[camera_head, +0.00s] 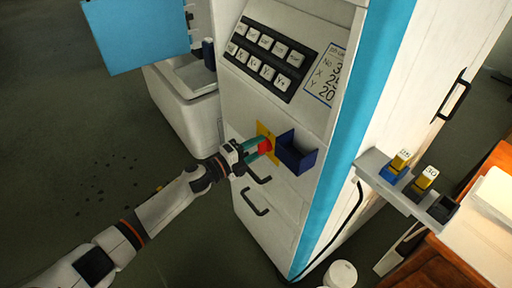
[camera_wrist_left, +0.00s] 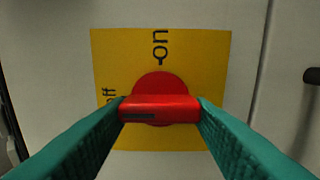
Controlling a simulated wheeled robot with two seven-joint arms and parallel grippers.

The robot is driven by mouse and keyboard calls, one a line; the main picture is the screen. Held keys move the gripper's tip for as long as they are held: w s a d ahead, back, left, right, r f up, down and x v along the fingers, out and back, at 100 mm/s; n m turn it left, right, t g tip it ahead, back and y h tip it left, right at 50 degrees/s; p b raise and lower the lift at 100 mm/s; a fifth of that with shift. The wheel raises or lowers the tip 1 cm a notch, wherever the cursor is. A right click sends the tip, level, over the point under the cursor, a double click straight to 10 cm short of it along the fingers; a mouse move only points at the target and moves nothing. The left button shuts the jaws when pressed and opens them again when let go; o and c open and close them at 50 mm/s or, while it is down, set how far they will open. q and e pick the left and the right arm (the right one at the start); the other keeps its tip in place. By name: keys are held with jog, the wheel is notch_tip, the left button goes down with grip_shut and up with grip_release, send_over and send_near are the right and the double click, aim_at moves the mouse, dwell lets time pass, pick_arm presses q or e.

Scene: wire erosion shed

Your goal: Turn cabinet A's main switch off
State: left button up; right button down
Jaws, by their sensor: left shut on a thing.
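The main switch is a red rotary knob with a bar handle (camera_wrist_left: 160,108) on a yellow plate (camera_wrist_left: 105,50) marked "on" and "off". In the head view the red knob (camera_head: 264,146) is on the front of the white cabinet (camera_head: 318,125). My left gripper (camera_head: 258,148) has its teal fingers shut on the two ends of the handle. In the wrist view the bar lies level, across from the "on" mark above, and its dark groove is at the left end, towards "off". The left finger partly covers "off". My right gripper is not in view.
A dark blue open box (camera_head: 297,153) sticks out just right of the switch. Black handles (camera_head: 256,200) are below it. A keypad (camera_head: 266,62) is above. A small shelf (camera_head: 400,185) with tagged blocks juts out at the right. Floor at left is clear.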

pick_arm(q)
jog(key=shift+c, duration=0.2)
jog(key=o, duration=1)
jog(key=b+v, duration=0.1)
jog(key=v, duration=1.1)
jog(key=shift+b, duration=0.35)
